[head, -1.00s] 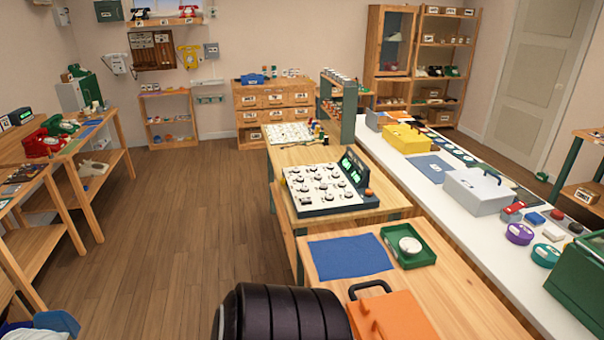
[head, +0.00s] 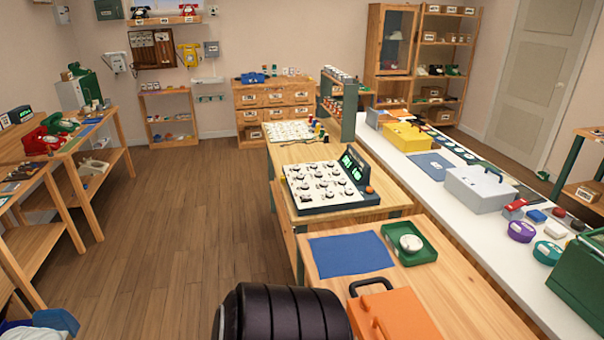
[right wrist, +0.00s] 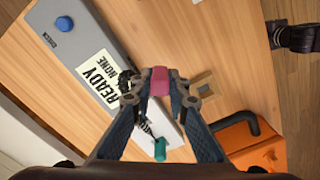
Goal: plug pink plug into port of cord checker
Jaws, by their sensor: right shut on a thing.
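In the right wrist view, my right gripper (right wrist: 160,88) is shut on the pink plug (right wrist: 160,76), which sits between its fingertips. Below it a long grey device (right wrist: 72,22), which looks like the cord checker, lies on a wooden top. It has a blue button and a white panel (right wrist: 97,73) reading READY and NONE. The plug appears beside the lower right part of the device, and I cannot tell how far above it is. Dark parts near the fingertips partly hide the device, and I cannot make out the port. My left gripper is in neither view.
A teal piece (right wrist: 160,150) lies at the device's lower end. A small tan block (right wrist: 203,87) and an orange case (right wrist: 248,148) are to the right. The case also shows in the head view (head: 405,318), near a blue mat (head: 350,254) and green tray (head: 425,258).

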